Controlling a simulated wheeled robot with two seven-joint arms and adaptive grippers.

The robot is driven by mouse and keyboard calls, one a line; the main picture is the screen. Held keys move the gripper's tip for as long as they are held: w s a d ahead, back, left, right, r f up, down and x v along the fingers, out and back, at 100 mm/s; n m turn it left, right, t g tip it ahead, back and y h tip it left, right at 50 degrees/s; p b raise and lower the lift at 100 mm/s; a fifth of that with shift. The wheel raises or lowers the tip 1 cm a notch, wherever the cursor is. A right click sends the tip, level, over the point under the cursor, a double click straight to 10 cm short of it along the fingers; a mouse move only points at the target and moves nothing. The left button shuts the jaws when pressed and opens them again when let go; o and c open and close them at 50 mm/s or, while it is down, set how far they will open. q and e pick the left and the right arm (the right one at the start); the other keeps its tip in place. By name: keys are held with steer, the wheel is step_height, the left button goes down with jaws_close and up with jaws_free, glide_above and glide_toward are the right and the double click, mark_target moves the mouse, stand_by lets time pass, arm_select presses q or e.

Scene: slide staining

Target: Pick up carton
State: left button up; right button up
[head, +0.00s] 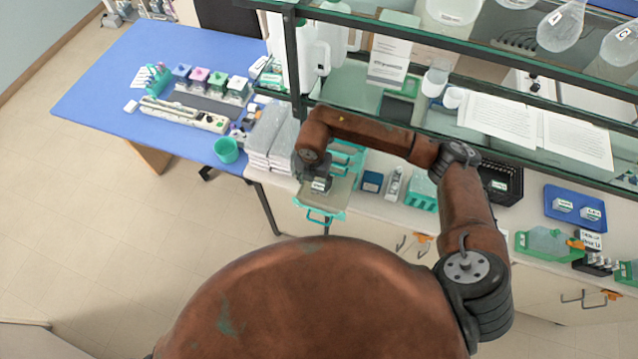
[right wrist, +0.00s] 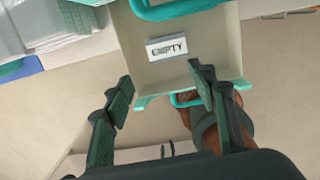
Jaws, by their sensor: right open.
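In the head view the carton (head: 319,186) shows as a small pale patch just below my right gripper (head: 317,176). In the right wrist view my right gripper (right wrist: 162,82) is open, its two dark fingers spread wide. The carton is beyond the fingertips, in line with the gap between them, and the fingers appear apart from it. My left gripper is in neither view.
Stacked clear packs (head: 270,135) stand left of the tray. A glass shelf (head: 420,120) runs behind. A green cup (head: 227,150) stands on the blue table (head: 100,90). The floor in front is clear.

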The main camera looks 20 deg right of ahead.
mark_target(321, 186)
steer(key=shift+w+d+f, duration=0.2)
steer(key=shift+w+d, duration=0.05)
steer(key=shift+d, duration=0.45)
steer(key=shift+d+f, duration=0.1)
steer(key=shift+f, duration=0.25)
steer(key=shift+w+d+f+p, duration=0.1)
steer(key=shift+d+f+p, duration=0.05)
steer(key=shift+f+p, duration=0.55)
steer(key=f, duration=0.1)
steer(key=f+p, duration=0.1)
steer(key=f, duration=0.1)
steer(key=f+p, duration=0.1)
steer(key=shift+w+d+f, duration=0.25)
steer(key=shift+w+d, duration=0.1)
steer(key=shift+d, duration=0.05)
steer(key=shift+f, duration=0.25)
steer(key=shift+c, duration=0.4)
steer(key=c, duration=0.4)
